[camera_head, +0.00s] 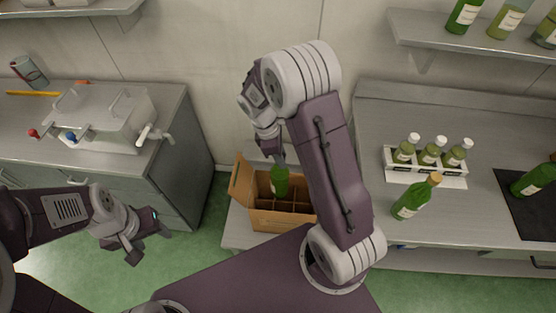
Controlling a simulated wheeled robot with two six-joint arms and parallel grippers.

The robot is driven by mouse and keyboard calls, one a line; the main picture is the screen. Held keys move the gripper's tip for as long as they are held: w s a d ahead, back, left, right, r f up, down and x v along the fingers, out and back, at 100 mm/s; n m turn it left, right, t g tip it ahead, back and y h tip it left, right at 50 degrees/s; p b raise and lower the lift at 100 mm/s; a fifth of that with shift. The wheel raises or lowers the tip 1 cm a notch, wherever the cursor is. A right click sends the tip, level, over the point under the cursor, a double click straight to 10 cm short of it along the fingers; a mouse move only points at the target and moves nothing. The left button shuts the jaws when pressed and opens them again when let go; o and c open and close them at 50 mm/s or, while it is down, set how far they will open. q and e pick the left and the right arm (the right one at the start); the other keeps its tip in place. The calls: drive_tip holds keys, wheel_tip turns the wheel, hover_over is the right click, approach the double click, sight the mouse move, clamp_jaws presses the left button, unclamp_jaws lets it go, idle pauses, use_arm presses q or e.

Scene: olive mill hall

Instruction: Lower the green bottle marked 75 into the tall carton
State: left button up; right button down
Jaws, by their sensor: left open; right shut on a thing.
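My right gripper (279,160) is shut on the upper part of a green bottle (279,182) and holds it roughly upright at the tall carton. The bottle's number cannot be read. The brown carton (283,222) stands open on a low grey surface, with its left flap folded out and dividers inside. The bottle shows over the carton's back middle; whether its base is inside a compartment or just above cannot be told. My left gripper (150,245) is open and empty, left of the carton and lower in the picture.
Another bottle (533,180) lies on a dark mat.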

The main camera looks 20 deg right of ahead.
drive_tip(key=shift+w+d+r+n+t, duration=0.1)
drive_tip(key=shift+d+r+n+t, duration=0.1)
drive_tip(key=shift+n, duration=0.3)
drive_tip(key=shift+w+d+r+n+t, duration=0.1)
drive_tip(key=shift+r+n, duration=0.1)
drive_tip(key=shift+n, duration=0.3)
wheel_tip(320, 180, up, 6)
drive_tip(key=w+d+n+t+p, duration=0.1)
drive_tip(key=d+n+t+p, duration=0.3)
drive_tip(key=n, duration=0.6)
wheel_tip(320, 180, down, 29)
drive_tip(key=a+g+b, duration=0.1)
drive_tip(key=b, duration=2.5)
drive_tip(key=shift+w+a+r+n+b, duration=0.2)
drive_tip(key=shift+a+n+b, duration=0.1)
drive_tip(key=shift+b, duration=0.1)
drive_tip(key=c, duration=1)
unclamp_jaws()
drive_tip(key=shift+c, duration=0.2)
drive_tip(key=shift+s, duration=0.1)
